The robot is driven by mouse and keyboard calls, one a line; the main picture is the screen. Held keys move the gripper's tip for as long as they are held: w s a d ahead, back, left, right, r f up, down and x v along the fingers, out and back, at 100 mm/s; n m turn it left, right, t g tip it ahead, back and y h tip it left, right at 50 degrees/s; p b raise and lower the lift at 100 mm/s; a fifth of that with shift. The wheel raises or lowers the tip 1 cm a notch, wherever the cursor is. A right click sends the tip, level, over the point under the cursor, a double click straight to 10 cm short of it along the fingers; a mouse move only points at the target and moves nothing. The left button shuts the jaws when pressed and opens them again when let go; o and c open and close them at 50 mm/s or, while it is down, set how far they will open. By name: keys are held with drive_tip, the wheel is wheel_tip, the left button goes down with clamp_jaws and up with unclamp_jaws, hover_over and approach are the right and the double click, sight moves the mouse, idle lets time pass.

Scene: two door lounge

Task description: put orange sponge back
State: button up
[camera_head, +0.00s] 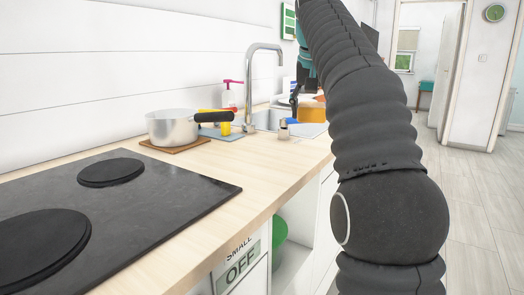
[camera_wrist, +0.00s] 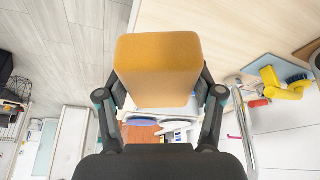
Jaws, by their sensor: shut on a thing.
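The orange sponge (camera_wrist: 158,65) is a thick orange block that fills the upper middle of the wrist view. My gripper (camera_wrist: 160,92) is shut on it, with one dark finger at each side. In the head view the sponge (camera_head: 312,111) shows as an orange patch beside the sink (camera_head: 268,119), partly hidden by my arm. My gripper (camera_head: 297,92) is small and dark there. I cannot tell from these frames how far the sponge is above the counter.
The faucet (camera_head: 265,62) rises close to my gripper. A steel pot (camera_head: 173,127) stands on a wooden board, near a yellow item (camera_head: 226,128) and a pink-topped bottle (camera_head: 230,93). The dark hob (camera_head: 110,200) fills the near counter. The floor at right is clear.

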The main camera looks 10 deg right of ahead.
drive_tip(key=b, duration=0.1)
hover_over(266, 157)
drive_tip(key=s, duration=0.1)
drive_tip(key=f, duration=0.6)
drive_tip(key=shift+s+a+f, duration=0.15)
drive_tip(key=shift+a+f, duration=0.05)
drive_tip(key=shift+f, duration=0.1)
drive_tip(key=shift+a+f, duration=0.1)
drive_tip(key=shift+f, duration=0.1)
drive_tip(key=shift+f+b, duration=0.8)
drive_tip(key=shift+f, duration=1.05)
drive_tip(key=shift+f, duration=0.1)
drive_tip(key=o, duration=1.1)
drive_tip(key=shift+s+r, duration=0.15)
drive_tip(key=shift+r, duration=0.45)
drive_tip(key=p+v, duration=0.2)
drive_tip(key=v, duration=0.9)
drive_tip(key=shift+p, duration=0.3)
